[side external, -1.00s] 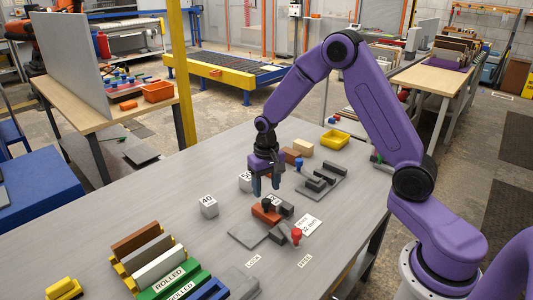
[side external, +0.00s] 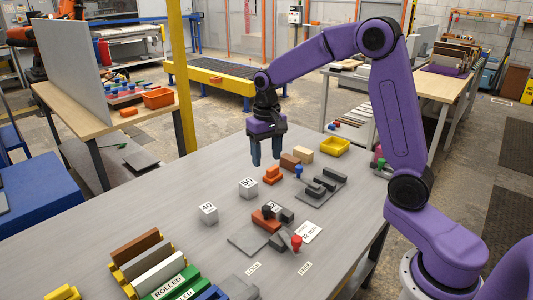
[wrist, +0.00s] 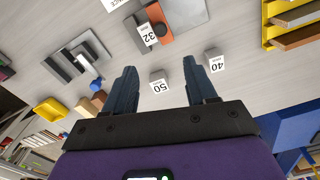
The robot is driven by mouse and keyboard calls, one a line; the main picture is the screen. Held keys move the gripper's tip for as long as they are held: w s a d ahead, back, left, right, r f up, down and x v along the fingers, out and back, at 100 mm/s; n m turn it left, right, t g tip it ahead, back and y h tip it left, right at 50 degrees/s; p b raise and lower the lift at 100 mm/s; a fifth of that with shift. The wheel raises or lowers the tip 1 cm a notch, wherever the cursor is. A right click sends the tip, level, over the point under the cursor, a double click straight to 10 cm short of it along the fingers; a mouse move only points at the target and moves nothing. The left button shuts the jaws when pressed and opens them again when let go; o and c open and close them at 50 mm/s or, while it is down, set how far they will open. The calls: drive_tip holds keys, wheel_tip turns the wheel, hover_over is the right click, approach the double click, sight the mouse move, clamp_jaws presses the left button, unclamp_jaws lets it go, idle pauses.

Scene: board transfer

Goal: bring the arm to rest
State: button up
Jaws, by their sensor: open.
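My gripper (side external: 266,152) is open and empty, raised above the grey table (side external: 150,205), with its two dark fingers pointing down. In the wrist view my gripper (wrist: 162,82) shows both fingers spread apart with nothing between them. The cube marked 50 (side external: 248,188) stands on the table below and in front of the fingers in the side view. The cube marked 40 (side external: 208,212) stands to its left. Both cubes also show in the wrist view, the 50 cube (wrist: 160,85) between the fingertips in the picture and the 40 cube (wrist: 215,62) beyond the right finger.
A grey slotted plate (side external: 320,189), a small orange block (side external: 272,174) and a yellow tray (side external: 334,146) lie farther back. A rack of coloured boards (side external: 150,262) stands at front left.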

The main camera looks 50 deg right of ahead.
drive_tip(key=s+a+r+n, duration=0.1)
drive_tip(key=s+a+n, duration=0.65)
drive_tip(key=s, duration=0.65)
drive_tip(key=s+d+f+n, duration=0.1)
drive_tip(key=s+n, duration=0.7)
drive_tip(key=s, duration=0.9)
drive_tip(key=shift+s, duration=0.3)
